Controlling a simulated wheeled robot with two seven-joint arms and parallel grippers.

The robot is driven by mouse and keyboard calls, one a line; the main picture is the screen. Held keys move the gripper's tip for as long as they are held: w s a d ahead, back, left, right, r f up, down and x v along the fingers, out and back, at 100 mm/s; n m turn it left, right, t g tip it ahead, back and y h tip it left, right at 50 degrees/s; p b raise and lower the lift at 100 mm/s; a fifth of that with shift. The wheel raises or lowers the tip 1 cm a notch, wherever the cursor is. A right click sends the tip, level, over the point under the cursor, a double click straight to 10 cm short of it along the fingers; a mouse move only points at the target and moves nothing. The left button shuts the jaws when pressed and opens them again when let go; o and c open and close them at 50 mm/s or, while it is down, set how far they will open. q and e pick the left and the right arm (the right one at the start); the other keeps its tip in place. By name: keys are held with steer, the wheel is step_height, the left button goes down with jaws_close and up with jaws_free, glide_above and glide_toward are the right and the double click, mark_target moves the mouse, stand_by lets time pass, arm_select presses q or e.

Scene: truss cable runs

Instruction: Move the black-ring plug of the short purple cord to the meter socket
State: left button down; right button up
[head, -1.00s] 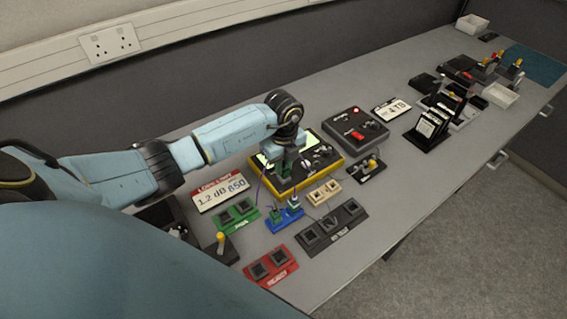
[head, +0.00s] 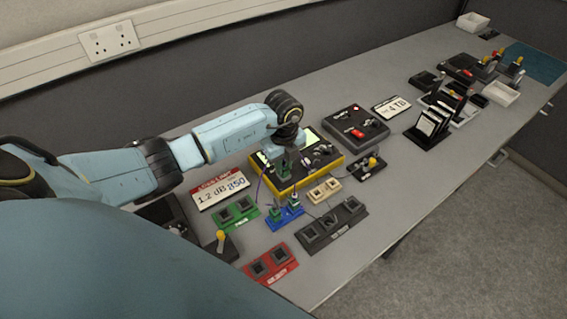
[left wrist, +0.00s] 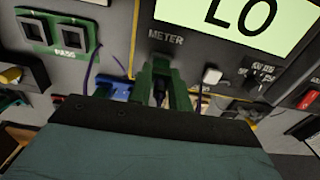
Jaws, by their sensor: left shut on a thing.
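My left gripper (head: 284,170) is over the near side of the yellow-edged meter (head: 328,165). In the left wrist view its green fingers (left wrist: 161,88) are shut on a dark plug (left wrist: 159,93), just below the METER label (left wrist: 166,38). The fingers hide the meter socket, so I cannot tell whether the plug is seated. A thin purple cord (left wrist: 91,68) curves at the left of the wrist view; it also shows beside the gripper in the head view (head: 259,189). The plug's ring colour is not clear. My right gripper is not in view.
A blue socket block (head: 286,217) with plugs stands in front of the meter. Green (head: 236,216), tan (head: 325,191), dark (head: 332,228) and red (head: 270,265) blocks stand around it. A white-headed plug (left wrist: 211,76) is close right of the fingers.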

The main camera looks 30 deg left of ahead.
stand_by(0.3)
arm_select(q)
steer(key=c, duration=1.2)
jaws_free()
steer(key=shift+c, duration=0.2)
steer(key=shift+r+p, duration=2.45)
steer(key=shift+r, duration=0.05)
step_height(320, 180, up, 4)
steer(key=p, duration=0.3)
steer(key=shift+r+p, duration=0.1)
steer(key=shift+p, duration=0.25)
